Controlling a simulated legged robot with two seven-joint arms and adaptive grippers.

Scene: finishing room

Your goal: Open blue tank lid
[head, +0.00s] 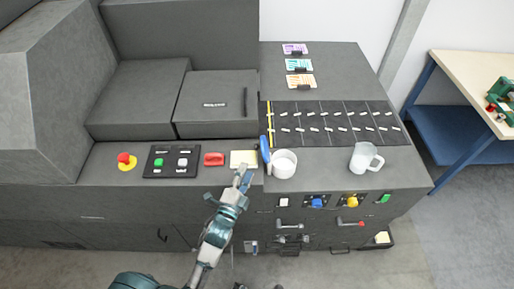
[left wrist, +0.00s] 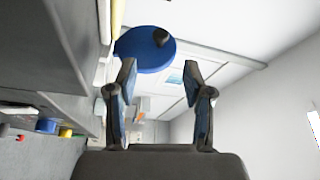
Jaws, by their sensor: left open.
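The blue tank lid (head: 265,149) stands on edge at the left rim of the round white tank (head: 285,164), whose top is uncovered. In the left wrist view the lid (left wrist: 143,50) is a blue disc with a black knob (left wrist: 161,38). My left gripper (head: 242,177) is just left of and nearer than the lid in the head view. Its fingers (left wrist: 160,72) are apart with nothing between them. The lid is ahead of the fingertips, towards the left finger; I cannot tell whether they touch. My right gripper is not in view.
A white mug (head: 366,158) stands right of the tank. A red handle (head: 214,159), a button panel (head: 171,162) and a red stop button (head: 126,160) lie to the left. A pale pad (head: 244,158) is beside my gripper. Knobs and valves line the front face.

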